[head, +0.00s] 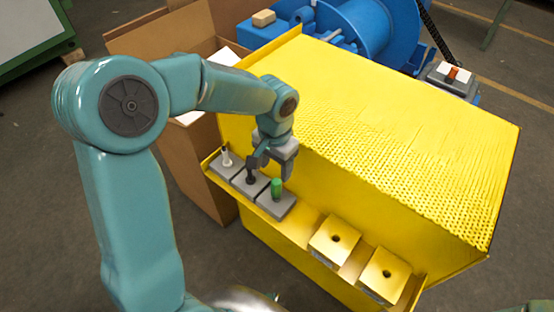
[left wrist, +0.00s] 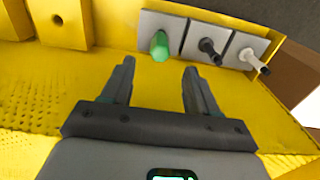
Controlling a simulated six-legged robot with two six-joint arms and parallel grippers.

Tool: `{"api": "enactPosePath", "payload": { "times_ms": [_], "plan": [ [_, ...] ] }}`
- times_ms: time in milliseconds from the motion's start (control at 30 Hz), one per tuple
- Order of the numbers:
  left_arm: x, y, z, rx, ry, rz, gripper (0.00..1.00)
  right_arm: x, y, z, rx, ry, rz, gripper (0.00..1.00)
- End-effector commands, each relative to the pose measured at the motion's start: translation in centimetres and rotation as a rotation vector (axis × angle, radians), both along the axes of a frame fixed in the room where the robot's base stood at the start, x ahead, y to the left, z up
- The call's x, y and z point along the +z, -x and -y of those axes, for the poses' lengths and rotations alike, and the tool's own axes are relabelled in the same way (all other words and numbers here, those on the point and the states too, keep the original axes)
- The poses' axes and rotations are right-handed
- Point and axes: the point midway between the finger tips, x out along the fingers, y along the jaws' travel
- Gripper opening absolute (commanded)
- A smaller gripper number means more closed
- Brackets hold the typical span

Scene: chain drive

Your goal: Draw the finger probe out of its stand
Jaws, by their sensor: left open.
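Three tools stand upright in a row of grey stands on the yellow ledge: a green-handled one (head: 277,187), a black one (head: 250,178) and a white one (head: 227,157). I cannot tell from looks alone which is the finger probe. The left wrist view shows the green one (left wrist: 159,46), the black one (left wrist: 211,50) and the white one (left wrist: 252,60). My left gripper (head: 270,172) is open and empty, just above the row near the green and black tools. In the left wrist view its fingers (left wrist: 160,68) point towards the green handle, apart from it. My right gripper is not in view.
Two yellow blocks with holes (head: 335,241) (head: 383,274) sit further right along the ledge. The large yellow guard (head: 380,130) rises behind the tools. An open cardboard box (head: 150,100) stands left of it, and a blue machine (head: 360,30) is behind.

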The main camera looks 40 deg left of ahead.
Motion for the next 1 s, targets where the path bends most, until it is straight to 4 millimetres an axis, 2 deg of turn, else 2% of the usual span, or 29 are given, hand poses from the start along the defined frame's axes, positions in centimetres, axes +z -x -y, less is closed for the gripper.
{"api": "enactPosePath", "payload": {
  "times_ms": [33, 200, 400, 600, 933, 967, 1000],
  "plan": [
    [-2.2, 0.1, 0.0, 0.001, 0.000, -0.001, 0.59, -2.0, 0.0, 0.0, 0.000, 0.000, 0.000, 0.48],
    [-6.0, 0.3, -0.1, 0.000, 0.001, -0.002, 0.59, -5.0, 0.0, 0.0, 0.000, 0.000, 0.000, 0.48],
    [-9.5, 0.4, -0.2, -0.002, 0.000, -0.001, 0.59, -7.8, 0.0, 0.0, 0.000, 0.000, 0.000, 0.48],
    [-11.2, 0.6, -0.2, -0.003, 0.001, 0.000, 0.59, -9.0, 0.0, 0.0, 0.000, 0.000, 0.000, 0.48],
    [-11.3, 0.6, -0.2, -0.003, 0.001, 0.000, 0.59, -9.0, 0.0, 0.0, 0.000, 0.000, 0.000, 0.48],
    [-11.3, 0.6, -0.3, -0.003, 0.001, 0.000, 0.56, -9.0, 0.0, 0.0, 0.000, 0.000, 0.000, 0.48],
    [-11.3, 0.6, -0.3, -0.003, 0.001, 0.000, 0.43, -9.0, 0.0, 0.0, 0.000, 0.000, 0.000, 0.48]
  ]
}}
